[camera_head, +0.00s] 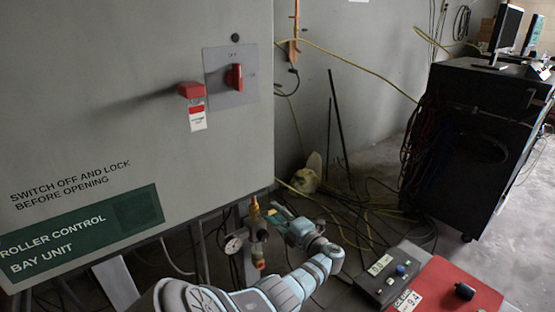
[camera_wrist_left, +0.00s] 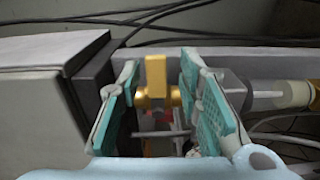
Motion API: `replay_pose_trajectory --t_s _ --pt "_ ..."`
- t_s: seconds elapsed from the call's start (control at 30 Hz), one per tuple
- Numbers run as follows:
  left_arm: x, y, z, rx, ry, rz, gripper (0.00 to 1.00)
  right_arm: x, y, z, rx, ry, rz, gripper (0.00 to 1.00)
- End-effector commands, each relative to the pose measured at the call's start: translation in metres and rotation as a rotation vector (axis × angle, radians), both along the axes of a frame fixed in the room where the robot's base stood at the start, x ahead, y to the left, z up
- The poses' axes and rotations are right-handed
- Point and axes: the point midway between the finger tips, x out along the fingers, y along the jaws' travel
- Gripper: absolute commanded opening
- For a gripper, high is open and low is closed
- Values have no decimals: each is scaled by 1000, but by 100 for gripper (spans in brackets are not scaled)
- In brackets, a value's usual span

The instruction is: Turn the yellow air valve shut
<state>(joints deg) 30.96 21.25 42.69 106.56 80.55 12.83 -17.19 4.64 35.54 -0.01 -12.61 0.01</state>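The yellow air valve (camera_head: 254,209) stands upright on a vertical pipe assembly with a round gauge, below the grey cabinet's lower right corner. In the left wrist view its yellow handle (camera_wrist_left: 156,72) appears between the two finger pads, with a gap on each side. My left gripper (camera_head: 274,216) is at the right of the valve, its fingers pointing left towards it. In the left wrist view the gripper (camera_wrist_left: 159,80) is open, with teal pads apart and nothing held. I cannot tell whether the handle is within the fingers' depth. My right gripper is not in view.
The round gauge (camera_head: 233,246) sits left of the valve pipe. The grey cabinet (camera_head: 120,110) with a red switch (camera_head: 234,77) hangs above. A small control box (camera_head: 390,270) and a red case (camera_head: 455,290) are at the lower right. Cables (camera_head: 350,215) lie behind my arm.

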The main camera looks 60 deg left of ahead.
Motion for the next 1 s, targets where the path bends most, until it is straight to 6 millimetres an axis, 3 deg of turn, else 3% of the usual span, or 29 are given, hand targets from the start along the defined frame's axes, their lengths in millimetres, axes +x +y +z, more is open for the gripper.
replay_pose_trajectory --t_s 0.37,0.73,0.83,1.0 --pt "2 -8 1 2 -3 -3 36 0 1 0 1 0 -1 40" --pt "12 -100 1 -1 -3 -2 36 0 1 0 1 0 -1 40" --pt "13 -114 1 0 -2 -1 36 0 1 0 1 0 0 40" --pt "13 -120 1 2 -3 0 36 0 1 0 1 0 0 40"
